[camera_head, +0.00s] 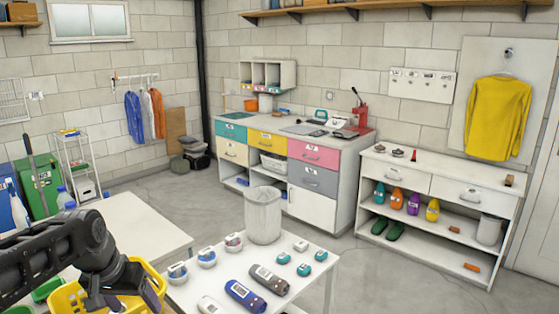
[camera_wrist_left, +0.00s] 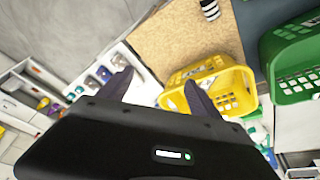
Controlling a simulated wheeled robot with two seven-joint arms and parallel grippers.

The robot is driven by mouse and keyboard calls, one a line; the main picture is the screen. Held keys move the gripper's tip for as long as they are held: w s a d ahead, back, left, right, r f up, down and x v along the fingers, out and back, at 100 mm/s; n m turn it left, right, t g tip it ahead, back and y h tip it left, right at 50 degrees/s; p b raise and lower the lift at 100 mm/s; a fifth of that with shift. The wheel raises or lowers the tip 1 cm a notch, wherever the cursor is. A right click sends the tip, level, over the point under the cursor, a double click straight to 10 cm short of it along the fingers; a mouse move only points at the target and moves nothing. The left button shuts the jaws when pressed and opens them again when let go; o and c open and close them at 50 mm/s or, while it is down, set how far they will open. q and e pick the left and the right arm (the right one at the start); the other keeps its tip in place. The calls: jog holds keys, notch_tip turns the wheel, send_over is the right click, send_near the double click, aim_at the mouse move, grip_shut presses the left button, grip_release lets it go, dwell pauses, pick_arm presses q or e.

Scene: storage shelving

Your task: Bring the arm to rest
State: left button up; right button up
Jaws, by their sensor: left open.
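My left arm comes in from the left in the head view, and my black left gripper (camera_head: 126,288) hangs in front of a yellow basket (camera_head: 66,300). In the left wrist view the two dark fingers of my left gripper (camera_wrist_left: 157,92) are spread apart with nothing between them. The yellow basket (camera_wrist_left: 215,72) shows beyond the right finger there; I cannot tell whether they touch. My right gripper is in neither view.
A green basket (camera_wrist_left: 292,62) lies right of the yellow one in the wrist view.

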pick_arm(q)
jog(key=w+d+f+t+h, duration=0.1)
jog(key=w+d+f, duration=0.2)
jog(key=d+f, duration=0.3)
jog(key=w+d+f+t+h, duration=0.15)
jog(key=d+f, duration=0.25)
jog(key=f, duration=0.4)
jog(key=s+d+f, duration=0.3)
jog(key=d+f, duration=0.4)
jog(key=f, duration=0.5)
jog(key=s+d+f+g, duration=0.2)
jog(key=s+f, duration=0.3)
jog(key=s, duration=0.3)
jog(key=s+d+f+g, duration=0.1)
jog(key=s+d+f, duration=0.3)
jog(key=s, duration=0.4)
jog(key=s+d+f+n+g+h, duration=0.1)
jog(key=s+d+f+g, duration=0.1)
jog(key=s+f, duration=0.4)
jog(key=s+d, duration=0.1)
jog(key=s, duration=0.1)
jog(key=shift+s+d+f+g, duration=0.25)
jog(key=shift+s+f+g, duration=0.05)
jog(key=shift+f+g, duration=0.05)
